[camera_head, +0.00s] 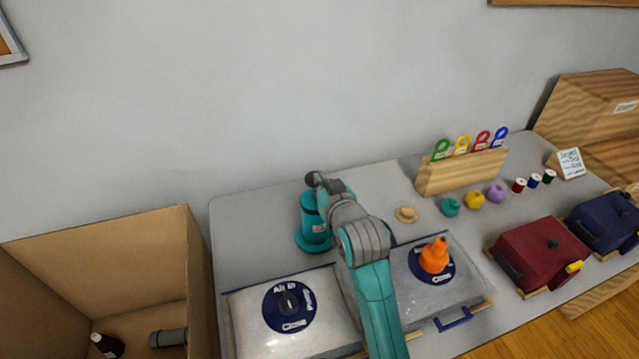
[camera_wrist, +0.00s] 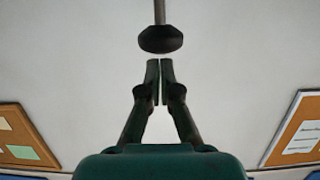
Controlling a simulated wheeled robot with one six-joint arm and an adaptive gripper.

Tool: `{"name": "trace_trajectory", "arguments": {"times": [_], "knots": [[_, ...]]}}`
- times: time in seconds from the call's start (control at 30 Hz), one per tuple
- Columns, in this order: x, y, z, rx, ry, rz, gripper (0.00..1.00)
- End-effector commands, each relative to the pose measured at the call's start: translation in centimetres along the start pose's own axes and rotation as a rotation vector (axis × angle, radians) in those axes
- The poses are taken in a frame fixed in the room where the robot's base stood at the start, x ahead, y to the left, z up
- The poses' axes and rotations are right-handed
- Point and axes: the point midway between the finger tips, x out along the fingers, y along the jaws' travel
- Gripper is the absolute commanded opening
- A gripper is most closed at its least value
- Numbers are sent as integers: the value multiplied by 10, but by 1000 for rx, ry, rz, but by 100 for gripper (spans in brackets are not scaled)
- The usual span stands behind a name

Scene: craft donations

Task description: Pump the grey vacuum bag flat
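A greyish bag (camera_head: 413,290) lies puffed up on the table, right of my arm. An orange cone-shaped piece (camera_head: 435,255) stands on its dark blue valve disc. In the wrist view, a dark knob on a metal rod (camera_wrist: 160,40) is just beyond the fingertips of my gripper (camera_wrist: 160,82). The fingers are close together with only a thin gap, holding nothing.
A maroon bag (camera_head: 535,258) and a navy bag (camera_head: 603,222) lie to the right. A wooden rack (camera_head: 463,172) with coloured tags, yarn balls and thread spools stands at the back. An open cardboard box (camera_head: 110,270) is at the left. The table's back left corner is clear.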

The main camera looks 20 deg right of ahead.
Motion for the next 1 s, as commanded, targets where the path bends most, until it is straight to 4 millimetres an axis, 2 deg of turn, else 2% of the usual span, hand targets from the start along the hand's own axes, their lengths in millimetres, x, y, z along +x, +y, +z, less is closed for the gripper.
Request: {"name": "trace_trajectory", "arguments": {"times": [0.3,0.43,0.6,0.9,1.0], "knots": [[-53,0,0,0,0,0,0],[-67,0,0,0,1,0,0],[-75,0,-1,0,1,0,0],[-75,0,-1,0,2,0,0],[-77,0,-9,0,5,0,0]]}}
